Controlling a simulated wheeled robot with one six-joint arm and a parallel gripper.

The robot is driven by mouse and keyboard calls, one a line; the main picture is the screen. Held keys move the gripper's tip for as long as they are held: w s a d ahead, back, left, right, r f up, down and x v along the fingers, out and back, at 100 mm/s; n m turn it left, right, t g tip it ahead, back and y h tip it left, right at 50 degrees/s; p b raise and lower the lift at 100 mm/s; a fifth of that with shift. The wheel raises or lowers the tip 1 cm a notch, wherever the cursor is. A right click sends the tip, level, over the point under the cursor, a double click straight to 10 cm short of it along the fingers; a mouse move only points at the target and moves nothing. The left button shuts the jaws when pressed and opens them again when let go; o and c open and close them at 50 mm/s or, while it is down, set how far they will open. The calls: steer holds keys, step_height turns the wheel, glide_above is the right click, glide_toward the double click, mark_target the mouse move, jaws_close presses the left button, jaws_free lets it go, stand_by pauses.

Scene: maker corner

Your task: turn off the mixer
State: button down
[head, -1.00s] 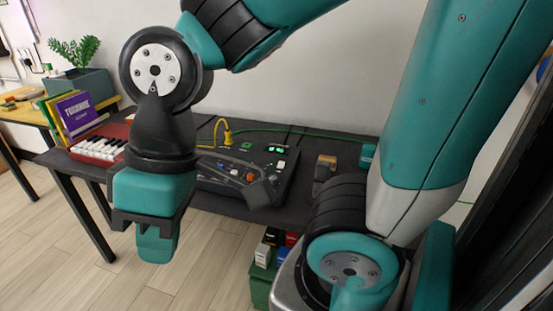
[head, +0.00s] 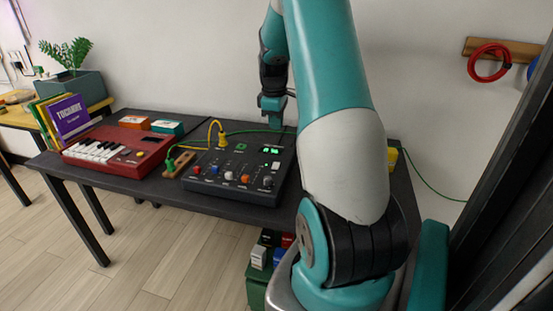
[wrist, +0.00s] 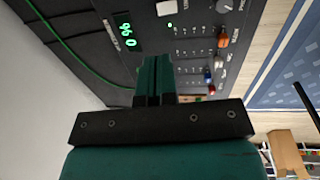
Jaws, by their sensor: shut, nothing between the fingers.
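The mixer (head: 254,164) is a dark box on the black table, with a row of coloured knobs along its front. Its display (head: 271,150) is lit green, and lit digits also show on the display in the wrist view (wrist: 127,33). A pale square button (head: 276,165) is in front of the display; it also shows in the wrist view (wrist: 167,8). My gripper (head: 272,121) is shut and empty, above the mixer's back edge behind the display. In the wrist view its closed fingertips (wrist: 156,62) appear beside the display, apart from the button.
A red keyboard (head: 112,148) and upright books (head: 68,117) are on the left. Yellow and green cables (head: 216,126) plug in at the mixer's left. My arm hides the table's right part.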

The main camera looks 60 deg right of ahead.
mark_target(276, 164)
steer(key=f, duration=0.4)
steer(key=d+f, duration=0.1)
steer(key=f, duration=0.8)
steer(key=shift+w+d+f+p, duration=0.25)
steer(key=shift+f+p, duration=0.15)
steer(key=shift+w+a, duration=0.1)
steer(key=shift+w, duration=0.05)
